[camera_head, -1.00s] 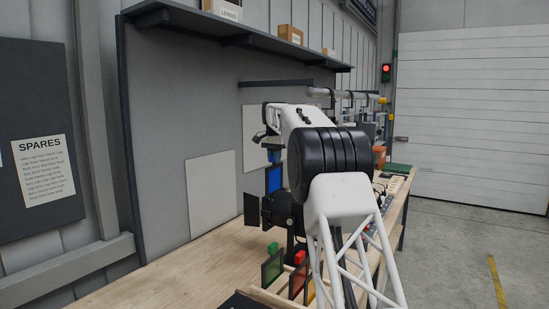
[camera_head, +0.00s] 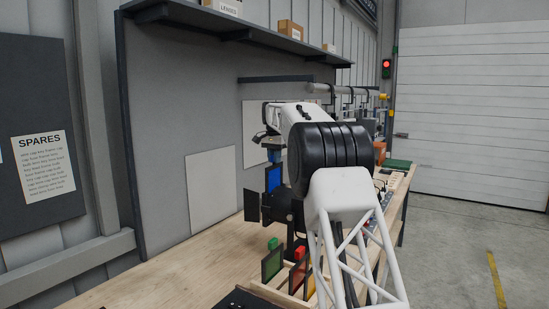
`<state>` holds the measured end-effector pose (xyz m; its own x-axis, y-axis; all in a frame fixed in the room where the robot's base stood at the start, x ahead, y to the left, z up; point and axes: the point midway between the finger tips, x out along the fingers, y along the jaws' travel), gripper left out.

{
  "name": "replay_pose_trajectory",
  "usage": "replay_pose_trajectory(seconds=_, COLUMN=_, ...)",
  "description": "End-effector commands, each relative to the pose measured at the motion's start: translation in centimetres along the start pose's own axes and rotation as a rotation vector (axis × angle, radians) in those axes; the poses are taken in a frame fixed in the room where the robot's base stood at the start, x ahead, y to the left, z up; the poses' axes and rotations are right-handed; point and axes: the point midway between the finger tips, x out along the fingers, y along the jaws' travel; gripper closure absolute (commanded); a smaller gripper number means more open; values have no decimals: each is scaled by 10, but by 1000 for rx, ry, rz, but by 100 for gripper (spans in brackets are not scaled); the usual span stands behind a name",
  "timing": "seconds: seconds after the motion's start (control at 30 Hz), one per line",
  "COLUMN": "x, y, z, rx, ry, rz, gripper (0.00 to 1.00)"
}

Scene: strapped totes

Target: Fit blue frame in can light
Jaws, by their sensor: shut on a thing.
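The blue frame (camera_head: 273,178) hangs upright below my gripper (camera_head: 273,157), which is shut on its blue tab at the top. The can light (camera_head: 277,207) is black, with a barn-door flap (camera_head: 251,205) sticking out to the left, and stands on the workbench. The blue frame is at the top of the can light, just above or partly at its front; I cannot tell whether it is inside the slot. My arm hides the right side of the can light.
A wooden rack on the workbench (camera_head: 150,283) holds a green frame (camera_head: 272,262) and red and orange frames (camera_head: 297,275) in front of the can light. A grey back panel with a shelf (camera_head: 235,35) stands behind. The bench's left part is clear.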

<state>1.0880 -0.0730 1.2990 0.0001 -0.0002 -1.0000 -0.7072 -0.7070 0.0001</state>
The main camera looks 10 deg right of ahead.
Motion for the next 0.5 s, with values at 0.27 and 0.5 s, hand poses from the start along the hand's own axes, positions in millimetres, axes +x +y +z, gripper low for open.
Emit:
replay_pose_trajectory(seconds=0.27, x=5, y=0, z=0, rx=0, ry=0, rz=0, gripper=100)
replay_pose_trajectory(seconds=0.5, x=9, y=0, z=0, rx=0, ry=0, rz=0, gripper=100)
